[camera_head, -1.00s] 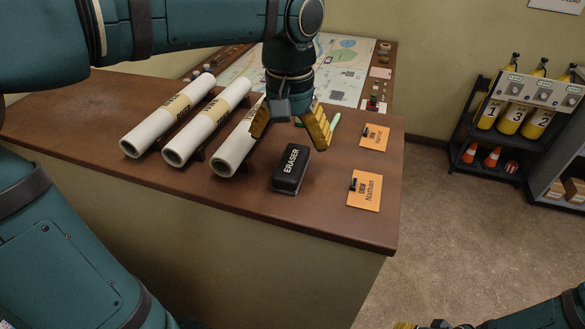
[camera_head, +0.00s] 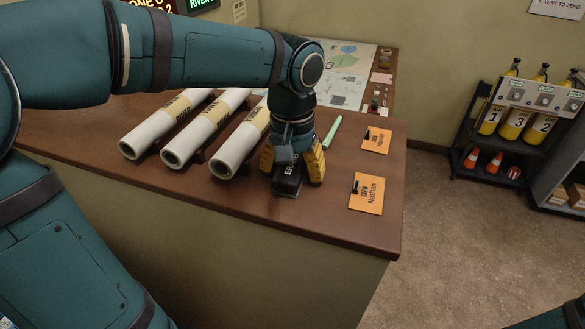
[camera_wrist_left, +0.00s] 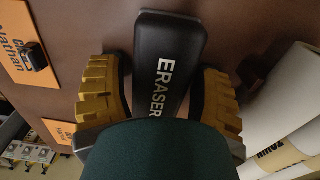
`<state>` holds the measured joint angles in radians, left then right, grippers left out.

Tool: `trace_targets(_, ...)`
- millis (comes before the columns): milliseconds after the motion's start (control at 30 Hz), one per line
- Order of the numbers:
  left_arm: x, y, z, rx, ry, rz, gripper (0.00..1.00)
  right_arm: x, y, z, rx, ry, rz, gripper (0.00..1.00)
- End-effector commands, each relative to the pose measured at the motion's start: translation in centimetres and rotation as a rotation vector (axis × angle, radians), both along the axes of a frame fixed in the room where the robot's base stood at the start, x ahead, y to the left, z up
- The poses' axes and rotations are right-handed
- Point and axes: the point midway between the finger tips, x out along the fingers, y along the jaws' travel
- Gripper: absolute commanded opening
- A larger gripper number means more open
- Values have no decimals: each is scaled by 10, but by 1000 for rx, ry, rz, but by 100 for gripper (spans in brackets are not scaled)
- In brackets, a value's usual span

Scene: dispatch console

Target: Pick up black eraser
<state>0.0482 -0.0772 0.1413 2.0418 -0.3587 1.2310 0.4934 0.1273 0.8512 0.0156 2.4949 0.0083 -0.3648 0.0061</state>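The black eraser (camera_head: 287,187) lies on the brown desk near its front edge, partly hidden by my left gripper (camera_head: 292,172). In the left wrist view, the eraser (camera_wrist_left: 168,60) with white lettering lies between the two yellow fingers of my left gripper (camera_wrist_left: 160,98). The fingers are open on either side of it, with a narrow gap on the left; contact on the right cannot be told. My right gripper is out of view; only a bit of my right arm shows at the lower right.
Several white rolled tubes (camera_head: 190,142) lie on racks left of the eraser. Two orange name cards (camera_head: 367,195) lie to its right, with a green marker (camera_head: 332,132) behind. A map board (camera_head: 345,75) is at the back. A shelf with yellow cylinders (camera_head: 515,120) stands right.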

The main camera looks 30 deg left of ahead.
Motion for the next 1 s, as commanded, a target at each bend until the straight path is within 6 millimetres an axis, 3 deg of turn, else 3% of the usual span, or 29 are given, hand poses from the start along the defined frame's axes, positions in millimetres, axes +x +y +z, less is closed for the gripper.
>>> trace_targets(33,0,0,0,0,0,0,42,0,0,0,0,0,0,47)
trace_targets(100,0,0,0,0,0,0,18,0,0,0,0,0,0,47)
trace_targets(133,0,0,0,0,0,0,12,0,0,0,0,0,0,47)
trace_targets(467,0,0,4,0,-1,0,11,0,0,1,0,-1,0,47)
trace_targets(1000,0,0,92,0,-2,0,11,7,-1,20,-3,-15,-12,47)
